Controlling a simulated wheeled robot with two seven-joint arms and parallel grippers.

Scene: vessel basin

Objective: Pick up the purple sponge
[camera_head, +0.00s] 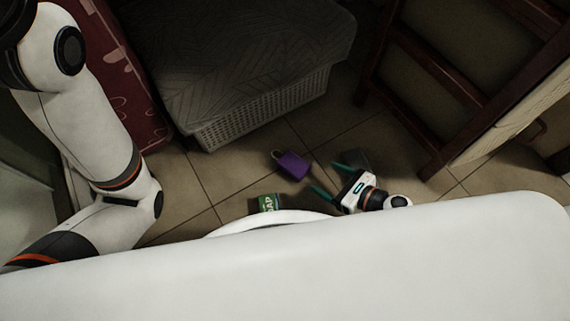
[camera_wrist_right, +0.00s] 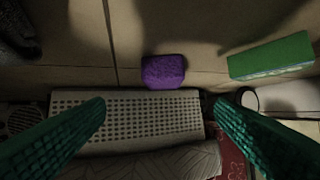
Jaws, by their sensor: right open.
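The purple sponge (camera_head: 292,164) lies on the tiled floor near the middle of the head view, with a small pale loop at its left corner. In the right wrist view the sponge (camera_wrist_right: 163,71) appears above the gap between the fingertips and apart from both. My right gripper (camera_head: 324,179) is open and empty, just to the right of the sponge, with its two green fingers pointing left towards it. The fingers also frame the right wrist view (camera_wrist_right: 160,102). My left arm comes in at the left, but its gripper is out of view.
A green soap box (camera_head: 267,203) lies below the sponge; it also shows in the right wrist view (camera_wrist_right: 270,58). A perforated basket (camera_head: 262,115) with a grey patterned top stands behind. A dark wooden frame (camera_head: 420,75) stands at the right.

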